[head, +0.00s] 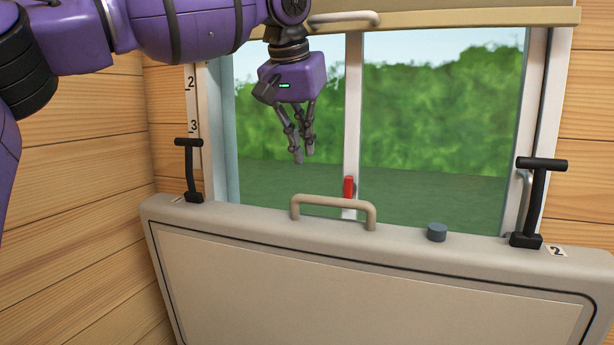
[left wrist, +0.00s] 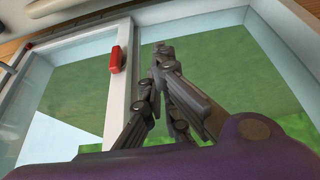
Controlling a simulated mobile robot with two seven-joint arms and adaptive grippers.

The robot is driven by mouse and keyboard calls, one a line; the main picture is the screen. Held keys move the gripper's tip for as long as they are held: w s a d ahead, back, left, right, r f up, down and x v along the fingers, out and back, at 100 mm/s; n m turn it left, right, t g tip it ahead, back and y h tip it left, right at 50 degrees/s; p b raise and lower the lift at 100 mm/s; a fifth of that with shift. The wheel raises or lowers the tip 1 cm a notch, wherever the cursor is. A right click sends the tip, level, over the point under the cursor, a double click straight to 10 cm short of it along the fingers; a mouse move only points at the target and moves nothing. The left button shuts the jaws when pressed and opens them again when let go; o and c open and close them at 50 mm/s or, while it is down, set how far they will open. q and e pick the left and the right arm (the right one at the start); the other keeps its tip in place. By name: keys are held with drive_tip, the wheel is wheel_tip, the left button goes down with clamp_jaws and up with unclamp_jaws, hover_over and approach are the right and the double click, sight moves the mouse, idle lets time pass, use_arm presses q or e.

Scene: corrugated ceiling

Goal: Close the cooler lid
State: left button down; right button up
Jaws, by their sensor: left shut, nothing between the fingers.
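The cooler lid (head: 350,285) is a large beige panel standing raised in the lower part of the head view, its inner or outer face toward me. A beige handle (head: 333,203) sits on its top edge near the middle. Black T-shaped latches stand at its left (head: 189,170) and right (head: 538,200) ends. My left gripper (head: 303,160) hangs above and slightly left of the handle, fingers pointing down, shut and empty, apart from the lid. It also shows in the left wrist view (left wrist: 160,50). The cooler body is hidden. My right gripper is out of view.
A sliding window (head: 440,120) with a red catch (head: 348,187) stands behind the lid. A dark round knob (head: 437,232) is on the lid's top edge. A wooden plank wall (head: 70,220) stands at the left, and a beige bar with a handle (head: 345,18) runs above.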

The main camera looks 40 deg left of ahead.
use_arm(q)
wheel_tip(320, 180, down, 9)
drive_tip(key=p, duration=0.1)
drive_tip(key=shift+s, duration=0.15)
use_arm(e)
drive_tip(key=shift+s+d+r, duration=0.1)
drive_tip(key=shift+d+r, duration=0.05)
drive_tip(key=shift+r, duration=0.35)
use_arm(q)
drive_tip(key=shift+d, duration=0.1)
drive_tip(key=shift+s, duration=0.15)
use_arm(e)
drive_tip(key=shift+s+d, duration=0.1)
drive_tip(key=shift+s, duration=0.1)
